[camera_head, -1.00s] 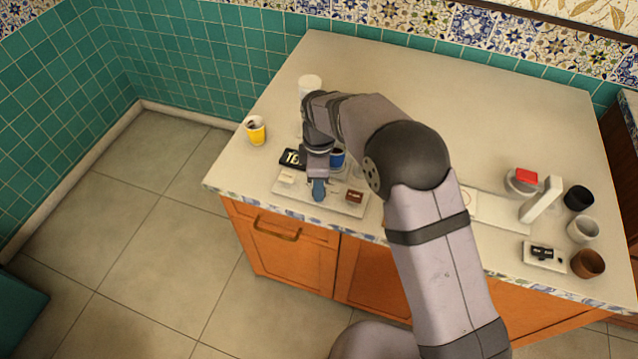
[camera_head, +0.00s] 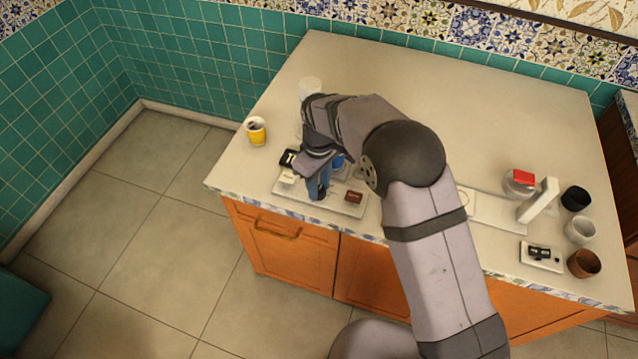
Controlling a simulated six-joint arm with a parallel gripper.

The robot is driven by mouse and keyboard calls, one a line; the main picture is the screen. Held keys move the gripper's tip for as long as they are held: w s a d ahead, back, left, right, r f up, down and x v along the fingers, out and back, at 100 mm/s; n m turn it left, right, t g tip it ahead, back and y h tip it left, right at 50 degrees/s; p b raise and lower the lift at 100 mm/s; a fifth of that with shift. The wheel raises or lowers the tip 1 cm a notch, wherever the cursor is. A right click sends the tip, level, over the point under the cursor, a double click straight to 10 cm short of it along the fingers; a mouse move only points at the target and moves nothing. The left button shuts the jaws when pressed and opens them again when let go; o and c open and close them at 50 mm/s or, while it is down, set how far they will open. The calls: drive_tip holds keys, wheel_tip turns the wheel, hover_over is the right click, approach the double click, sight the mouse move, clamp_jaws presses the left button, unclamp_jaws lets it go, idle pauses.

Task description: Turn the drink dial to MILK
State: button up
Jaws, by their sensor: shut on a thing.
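The drink dial's white panel (camera_head: 336,206) lies near the front left edge of the counter. It has a white tile (camera_head: 287,177) at left, a brown tile (camera_head: 354,196) at right and a black tile (camera_head: 289,158) with white lettering at the back, partly covered by my arm. The lettering on the white and brown tiles is too small to read. My gripper (camera_head: 318,193) points down onto the middle of the panel, between the white and brown tiles. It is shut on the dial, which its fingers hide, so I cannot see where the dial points.
A yellow cup (camera_head: 256,132) stands to the left and a white cup (camera_head: 310,88) behind my arm. Something blue (camera_head: 338,161) shows just behind the gripper. At right are a red-topped jar (camera_head: 520,182), several cups and a small switch box (camera_head: 541,255). The back of the counter is clear.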

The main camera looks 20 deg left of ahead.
drive_tip(key=shift+m, duration=1.1)
drive_tip(key=o, duration=1.1)
drive_tip(key=shift+c, duration=0.2)
drive_tip(key=shift+r, duration=0.1)
drive_tip(key=shift+r+b, duration=0.75)
drive_tip(key=shift+r, duration=2.85)
